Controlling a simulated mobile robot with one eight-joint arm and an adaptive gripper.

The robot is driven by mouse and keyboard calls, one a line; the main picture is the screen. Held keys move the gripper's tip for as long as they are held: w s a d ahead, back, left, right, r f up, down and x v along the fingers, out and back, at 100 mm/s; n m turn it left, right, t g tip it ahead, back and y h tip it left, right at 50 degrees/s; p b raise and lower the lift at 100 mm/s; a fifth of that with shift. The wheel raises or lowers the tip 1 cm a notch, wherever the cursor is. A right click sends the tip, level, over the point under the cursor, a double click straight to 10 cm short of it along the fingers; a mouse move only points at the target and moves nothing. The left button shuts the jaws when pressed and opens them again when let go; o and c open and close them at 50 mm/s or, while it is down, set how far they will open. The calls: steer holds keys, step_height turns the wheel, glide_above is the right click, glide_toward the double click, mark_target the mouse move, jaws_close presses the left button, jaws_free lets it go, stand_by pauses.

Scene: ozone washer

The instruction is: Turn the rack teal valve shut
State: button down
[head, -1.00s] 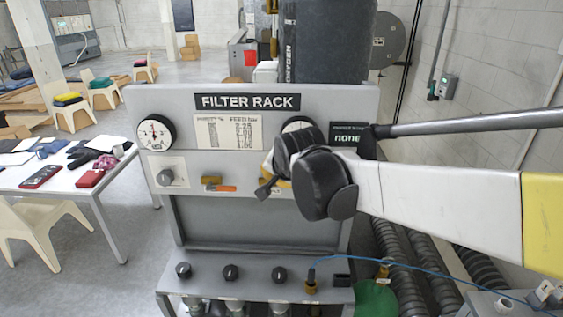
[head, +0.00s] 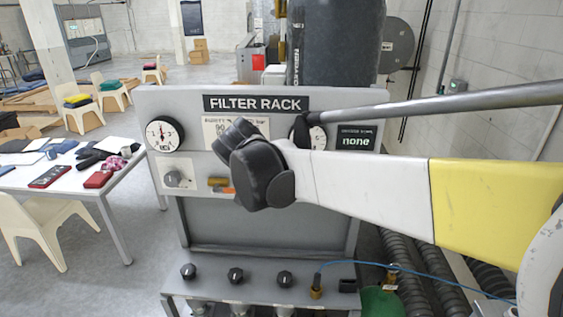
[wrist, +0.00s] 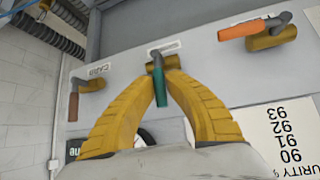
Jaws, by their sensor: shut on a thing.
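The teal valve handle (wrist: 160,88) is in the middle of the wrist view, on a small brass valve body (wrist: 174,62) fixed to the grey panel. The handle points down in that picture, square to the valve body. My gripper (wrist: 163,72) has its two yellow fingers closed in on the handle from both sides near its pivot. The handle's free end shows between the fingers. In the head view my arm's dark wrist joint covers this part of the filter rack (head: 347,97), so the teal valve and my fingertips are hidden there.
An orange-handled valve (wrist: 250,29) and another valve (wrist: 91,85) with an orange-brown handle flank the teal one. A pressure gauge (head: 164,134) and black knobs (head: 236,275) are on the rack. A white table (head: 120,176) stands left. A blue hose (head: 420,274) runs right.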

steer(key=shift+f, duration=0.1)
steer(key=c, duration=1.4)
jaws_free()
steer(key=v, duration=1.2)
